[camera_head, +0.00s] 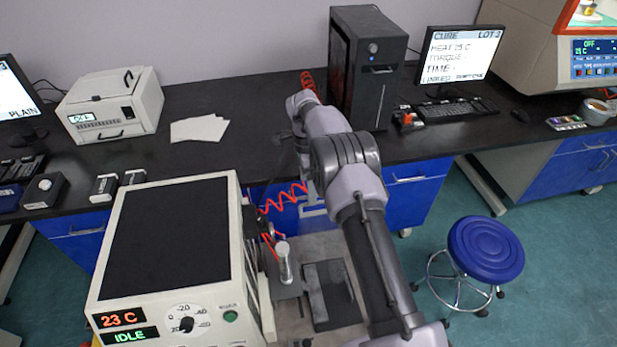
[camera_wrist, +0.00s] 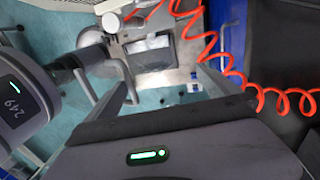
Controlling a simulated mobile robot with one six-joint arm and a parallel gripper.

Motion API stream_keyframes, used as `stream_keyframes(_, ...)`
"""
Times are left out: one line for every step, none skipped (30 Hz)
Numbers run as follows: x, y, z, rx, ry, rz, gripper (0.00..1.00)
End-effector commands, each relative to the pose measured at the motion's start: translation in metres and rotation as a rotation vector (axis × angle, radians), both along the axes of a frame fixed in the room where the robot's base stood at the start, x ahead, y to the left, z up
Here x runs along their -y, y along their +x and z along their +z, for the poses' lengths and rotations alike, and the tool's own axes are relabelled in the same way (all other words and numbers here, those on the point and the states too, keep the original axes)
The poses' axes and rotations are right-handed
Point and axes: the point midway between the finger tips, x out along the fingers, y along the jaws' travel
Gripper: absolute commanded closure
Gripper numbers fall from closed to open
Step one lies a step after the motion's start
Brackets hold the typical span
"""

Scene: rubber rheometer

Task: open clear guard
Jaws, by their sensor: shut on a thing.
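The rheometer (camera_head: 240,290) is the cream machine at the lower left in the head view, with a black top and displays reading 23 C and IDLE. In the wrist view, the clear guard (camera_wrist: 152,52) shows as a grey-framed, see-through panel between my fingers. My gripper (camera_wrist: 150,82) is shut on the guard, with its fingers on either side; the exact contact is hard to make out. In the head view my arm hides most of the gripper, and the guard is hard to make out there.
A red coiled hose (camera_head: 284,204) hangs beside the rheometer; it also crosses the right of the wrist view (camera_wrist: 225,70). A black bench (camera_head: 240,150) carries a black tower (camera_head: 368,75), a monitor (camera_head: 458,55) and a white printer-like box (camera_head: 110,103). A blue stool (camera_head: 486,248) stands on the floor at right.

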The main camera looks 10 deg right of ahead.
Motion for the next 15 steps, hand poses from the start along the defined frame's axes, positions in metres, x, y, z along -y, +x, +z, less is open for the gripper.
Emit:
stream_keyframes(0.001,-0.004,-0.012,-0.012,-0.003,0.006,0.32)
stream_keyframes(0.001,-0.003,-0.007,-0.012,-0.002,0.005,0.32)
stream_keyframes(0.001,-0.002,0.002,-0.010,-0.002,0.005,0.34)
stream_keyframes(0.001,-0.001,0.011,-0.007,-0.002,0.005,0.42)
stream_keyframes(0.001,0.000,0.022,-0.005,-0.002,0.005,0.59)
stream_keyframes(0.001,0.001,0.037,-0.002,-0.003,0.006,0.67)
stream_keyframes(0.001,0.002,0.048,-0.001,-0.002,0.004,0.67)
stream_keyframes(0.001,0.003,0.060,0.002,-0.001,0.005,0.67)
stream_keyframes(0.001,0.005,0.076,0.005,-0.002,0.003,0.67)
stream_keyframes(0.001,0.006,0.087,0.006,-0.002,0.004,0.67)
stream_keyframes(0.001,0.006,0.098,0.008,-0.001,0.003,0.67)
stream_keyframes(0.001,0.008,0.112,0.010,-0.002,0.002,0.67)
stream_keyframes(0.001,0.008,0.122,0.010,0.000,0.003,0.67)
stream_keyframes(0.001,0.009,0.132,0.012,-0.001,0.002,0.67)
stream_keyframes(0.001,0.010,0.143,0.013,-0.001,0.002,0.67)
